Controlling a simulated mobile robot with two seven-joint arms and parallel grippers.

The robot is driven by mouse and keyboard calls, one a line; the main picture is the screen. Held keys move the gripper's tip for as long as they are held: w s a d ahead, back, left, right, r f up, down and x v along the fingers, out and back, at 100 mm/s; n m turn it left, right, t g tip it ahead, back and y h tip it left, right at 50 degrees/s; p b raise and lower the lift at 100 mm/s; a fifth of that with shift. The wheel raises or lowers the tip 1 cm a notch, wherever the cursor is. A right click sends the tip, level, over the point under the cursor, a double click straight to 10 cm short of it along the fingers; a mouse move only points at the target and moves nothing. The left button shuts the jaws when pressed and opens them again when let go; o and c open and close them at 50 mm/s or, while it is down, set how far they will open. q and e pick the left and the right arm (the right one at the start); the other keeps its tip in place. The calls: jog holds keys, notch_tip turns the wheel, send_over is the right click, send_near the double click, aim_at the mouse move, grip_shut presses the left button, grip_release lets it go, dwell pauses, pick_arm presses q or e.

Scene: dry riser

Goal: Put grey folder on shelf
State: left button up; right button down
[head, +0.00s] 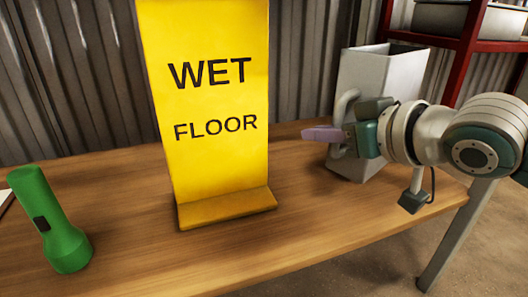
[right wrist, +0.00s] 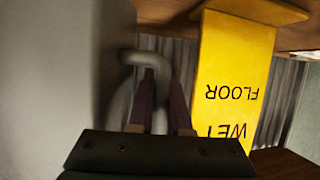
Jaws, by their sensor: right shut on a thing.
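The grey folder (head: 378,85) is a tall, open-topped, box-like holder with a curved handle on its side, standing upright at the right end of the wooden table. My right gripper (head: 330,136) is at this handle, with its jaws shut on it. In the right wrist view the folder (right wrist: 55,60) fills the left side, and the fingers of my right gripper (right wrist: 160,105) overlap the grey handle (right wrist: 148,60). The red-framed shelf (head: 468,45) stands behind at the upper right. My left gripper is out of view.
A yellow wet floor sign (head: 215,160) stands mid-table, left of the folder; it also shows in the wrist view (right wrist: 235,60). A green flashlight (head: 52,222) stands at the left. A grey bin (head: 440,20) sits on the shelf. The table's (head: 310,235) front right is clear.

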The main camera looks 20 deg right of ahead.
notch_tip(320, 180, down, 4)
jog(key=b, duration=0.3)
jog(key=shift+w+f+b, duration=0.1)
jog(key=shift+f+b, duration=0.15)
jog(key=shift+b, duration=0.05)
jog(key=shift+r, duration=0.1)
jog(key=c, duration=0.8)
grip_release()
jog(key=shift+c, duration=0.2)
jog(key=shift+s+d+r+p, duration=0.1)
jog(key=shift+s+r+p, duration=0.15)
jog(key=shift+p, duration=0.25)
jog(key=p+v, duration=0.8)
jog(key=v, duration=0.2)
jog(key=s+a+f+g+h, duration=0.1)
jog(key=s+g, duration=0.3)
jog(key=s, duration=0.6)
jog(key=s+a+f+m+g+h, duration=0.1)
jog(key=s+g, duration=0.4)
jog(key=s, duration=0.6)
jog(key=shift+a+f+h, duration=0.7)
jog(key=shift+a+f, duration=0.3)
jog(key=shift+a, duration=0.1)
